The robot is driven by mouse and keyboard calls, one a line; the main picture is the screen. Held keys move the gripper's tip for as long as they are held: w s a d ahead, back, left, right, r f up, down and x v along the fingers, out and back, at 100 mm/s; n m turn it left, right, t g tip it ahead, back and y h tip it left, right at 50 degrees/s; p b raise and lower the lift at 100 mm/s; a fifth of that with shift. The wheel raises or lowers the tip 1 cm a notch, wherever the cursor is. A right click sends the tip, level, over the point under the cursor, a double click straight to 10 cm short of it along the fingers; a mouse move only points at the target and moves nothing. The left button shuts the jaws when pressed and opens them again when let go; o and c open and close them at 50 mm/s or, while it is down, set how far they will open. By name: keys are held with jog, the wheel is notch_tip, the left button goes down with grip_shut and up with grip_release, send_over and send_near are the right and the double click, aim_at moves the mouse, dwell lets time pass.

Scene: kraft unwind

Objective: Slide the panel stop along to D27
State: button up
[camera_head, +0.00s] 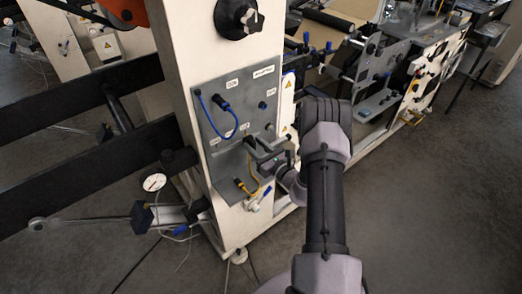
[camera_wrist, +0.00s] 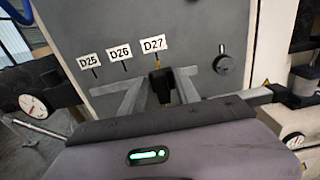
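The panel stop (camera_wrist: 162,86) is a small dark block with a yellow tip at its top. In the wrist view it stands below the D27 label (camera_wrist: 153,44), with its tip close to that label's mark. The D26 (camera_wrist: 119,53) and D25 (camera_wrist: 89,60) labels lie to its left. My gripper (camera_wrist: 161,84) has one grey finger on each side of the stop, and the fingers look spread with a little room beside it. Whether either finger touches it is hard to see. In the head view my gripper (camera_head: 264,151) is at the panel, and my arm partly hides it.
A black knob (camera_wrist: 222,65) is on the panel right of the stop. A dial gauge (camera_head: 153,182) is at lower left. Open floor (camera_head: 430,200) lies to the right.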

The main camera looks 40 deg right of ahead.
jog(key=s+p, duration=0.1)
jog(key=s, duration=1.6)
jog(key=shift+d+p, duration=0.25)
jog(key=shift+p, duration=0.1)
